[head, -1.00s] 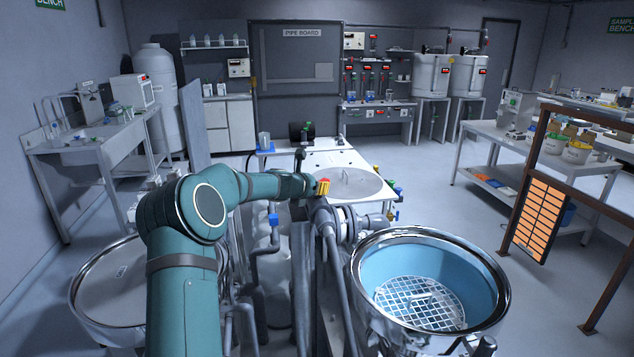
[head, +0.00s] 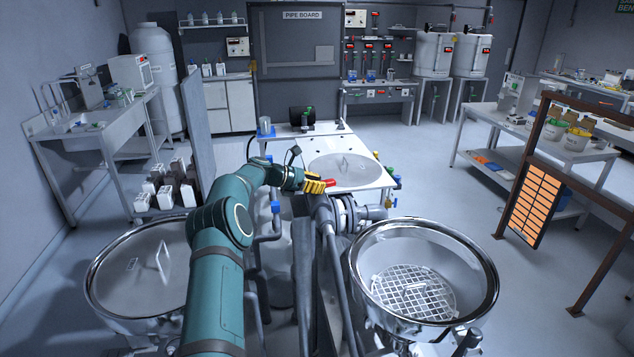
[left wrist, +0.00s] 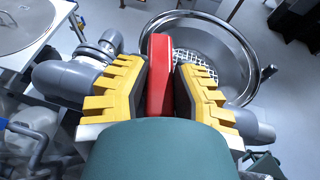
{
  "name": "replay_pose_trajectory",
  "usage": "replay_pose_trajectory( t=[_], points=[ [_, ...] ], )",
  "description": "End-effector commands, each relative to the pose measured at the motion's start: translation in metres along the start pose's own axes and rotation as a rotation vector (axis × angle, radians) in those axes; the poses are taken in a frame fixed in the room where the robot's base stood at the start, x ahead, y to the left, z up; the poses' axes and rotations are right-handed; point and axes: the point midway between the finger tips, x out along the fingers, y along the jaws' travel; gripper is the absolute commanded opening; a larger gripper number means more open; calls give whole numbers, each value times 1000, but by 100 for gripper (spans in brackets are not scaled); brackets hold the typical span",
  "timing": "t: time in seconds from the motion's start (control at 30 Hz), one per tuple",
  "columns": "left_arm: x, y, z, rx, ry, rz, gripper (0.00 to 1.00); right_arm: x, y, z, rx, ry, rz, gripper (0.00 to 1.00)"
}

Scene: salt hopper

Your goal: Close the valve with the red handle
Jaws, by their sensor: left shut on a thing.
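The red valve handle (head: 330,183) sits on the grey pipework behind and between the two steel vessels. In the left wrist view the red handle (left wrist: 159,75) stands between two yellow finger pads. My left gripper (head: 316,184) is shut on it, with its yellow fingers on both sides. The valve body under the handle is hidden by the gripper. Grey pipe elbows (left wrist: 68,78) show beside the fingers. My right gripper is not in view.
An open steel vessel with a grid (head: 412,292) stands at the front right, a lidded steel vessel (head: 108,275) at the front left. A white table with a round lid (head: 345,170) is behind the valve. Open floor lies farther back.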

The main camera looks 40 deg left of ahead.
Motion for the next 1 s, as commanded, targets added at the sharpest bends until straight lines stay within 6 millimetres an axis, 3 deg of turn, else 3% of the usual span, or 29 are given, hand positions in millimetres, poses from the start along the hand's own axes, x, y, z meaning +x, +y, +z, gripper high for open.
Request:
replay_pose_trajectory(
  t=[0.7,0.73,0.8,1.0],
  points=[
    [2,-2,0,14,-1,-46,0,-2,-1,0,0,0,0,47],
    [2,-2,0,14,-1,-47,31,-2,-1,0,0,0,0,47],
    [2,-2,0,14,-1,-46,56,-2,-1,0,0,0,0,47],
    [1,-1,0,15,0,-44,57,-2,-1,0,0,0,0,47]
  ],
)
